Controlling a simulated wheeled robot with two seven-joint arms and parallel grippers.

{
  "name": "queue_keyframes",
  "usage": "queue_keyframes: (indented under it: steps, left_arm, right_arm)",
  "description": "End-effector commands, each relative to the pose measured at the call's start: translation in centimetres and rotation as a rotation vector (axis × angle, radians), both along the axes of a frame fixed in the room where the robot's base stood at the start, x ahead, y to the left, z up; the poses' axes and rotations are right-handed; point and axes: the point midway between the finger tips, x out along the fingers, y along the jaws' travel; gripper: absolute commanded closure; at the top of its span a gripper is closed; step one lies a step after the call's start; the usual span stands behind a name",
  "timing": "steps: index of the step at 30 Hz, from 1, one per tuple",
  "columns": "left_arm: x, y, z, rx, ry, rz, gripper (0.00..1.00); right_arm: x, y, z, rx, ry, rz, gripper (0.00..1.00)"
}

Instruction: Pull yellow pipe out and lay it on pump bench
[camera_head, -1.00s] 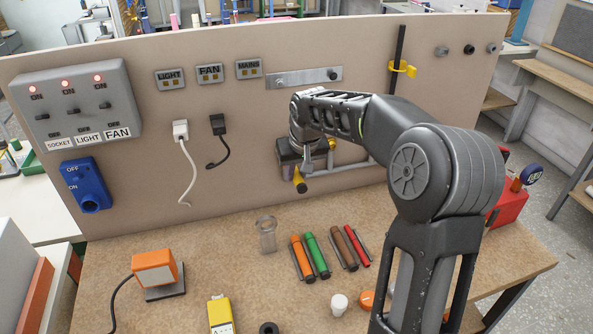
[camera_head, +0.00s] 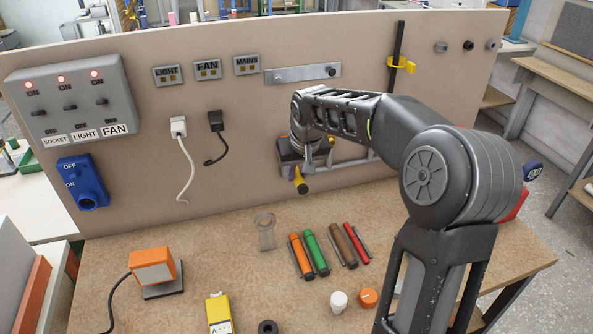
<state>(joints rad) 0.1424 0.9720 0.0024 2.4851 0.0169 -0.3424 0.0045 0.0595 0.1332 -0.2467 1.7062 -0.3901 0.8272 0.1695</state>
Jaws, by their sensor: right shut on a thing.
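My right arm reaches in from the right to the upright board (camera_head: 232,125). My right gripper (camera_head: 305,168) is at the pipe fittings low on the board, above the bench. It is shut on the yellow pipe (camera_head: 301,186), whose dark-tipped end sticks out below the jaws. The rest of the pipe is hidden by my gripper and wrist, so I cannot tell how far it sits in its fitting. The brown bench top (camera_head: 215,265) lies below. My left gripper is not in view.
Orange, green, brown and red tubes (camera_head: 316,253) lie on the bench. A clear bracket (camera_head: 266,236), orange box (camera_head: 153,268), yellow meter (camera_head: 219,312), white cap (camera_head: 338,302) and orange knob (camera_head: 368,298) stand nearby. Bench between the orange box and clear bracket is bare.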

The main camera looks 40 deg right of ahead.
Motion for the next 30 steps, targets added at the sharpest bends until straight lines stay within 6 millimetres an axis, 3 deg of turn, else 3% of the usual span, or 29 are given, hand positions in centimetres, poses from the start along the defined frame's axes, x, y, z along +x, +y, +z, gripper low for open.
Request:
queue_keyframes:
  steps: [12,23,30]
  left_arm:
    - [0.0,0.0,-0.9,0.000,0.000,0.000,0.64]
    - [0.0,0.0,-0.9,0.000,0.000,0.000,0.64]
    - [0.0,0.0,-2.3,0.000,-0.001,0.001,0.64]
  right_arm:
    - [-1.6,0.6,-0.1,0.000,-0.001,0.000,1.00]
    - [-1.8,0.6,0.0,0.000,0.000,0.001,1.00]
    - [-1.9,0.4,-1.6,0.000,0.004,-0.005,1.00]
